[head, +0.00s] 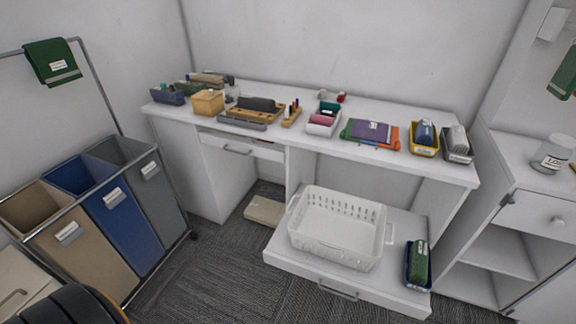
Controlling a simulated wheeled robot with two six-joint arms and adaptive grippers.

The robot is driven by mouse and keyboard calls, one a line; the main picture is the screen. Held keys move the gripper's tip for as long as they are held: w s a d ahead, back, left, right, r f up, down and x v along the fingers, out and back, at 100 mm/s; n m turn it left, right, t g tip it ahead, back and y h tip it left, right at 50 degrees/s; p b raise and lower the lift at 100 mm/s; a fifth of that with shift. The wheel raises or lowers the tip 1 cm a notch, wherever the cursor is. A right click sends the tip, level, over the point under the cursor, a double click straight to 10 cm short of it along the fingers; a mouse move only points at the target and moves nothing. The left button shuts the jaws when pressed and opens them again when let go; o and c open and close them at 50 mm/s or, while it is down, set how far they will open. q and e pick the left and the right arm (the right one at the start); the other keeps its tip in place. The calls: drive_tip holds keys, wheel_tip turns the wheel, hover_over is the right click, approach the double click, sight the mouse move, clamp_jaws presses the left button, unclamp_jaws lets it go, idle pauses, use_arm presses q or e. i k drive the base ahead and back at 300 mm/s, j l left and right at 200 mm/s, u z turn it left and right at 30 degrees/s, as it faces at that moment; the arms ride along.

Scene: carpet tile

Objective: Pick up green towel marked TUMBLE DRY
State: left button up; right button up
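A green towel (52,62) with a small white label hangs over the metal rail at the upper left. Another green cloth (563,78) with a pale label hangs at the right edge, partly cut off. A rolled green bundle (418,255) with a pale band sits in a blue tray (409,279) on the low white pull-out shelf. The lettering on all three labels is too small to read, so I cannot tell which says TUMBLE DRY. Neither of my grippers is in view.
A white basket (336,243) stands on the pull-out shelf (300,268). The desk (395,170) holds several trays and folded cloths. Tan, blue (125,228) and grey bins stand below the left rail. A white cabinet (505,190) stands right. Carpet (225,260) is open between bins and shelf.

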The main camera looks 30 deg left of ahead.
sight(53, 62)
drive_tip(key=j+u, duration=0.1)
drive_tip(key=u, duration=2.65)
drive_tip(key=i+l+u, duration=0.95)
drive_tip(key=i+l, duration=0.25)
drive_tip(key=l, duration=0.3)
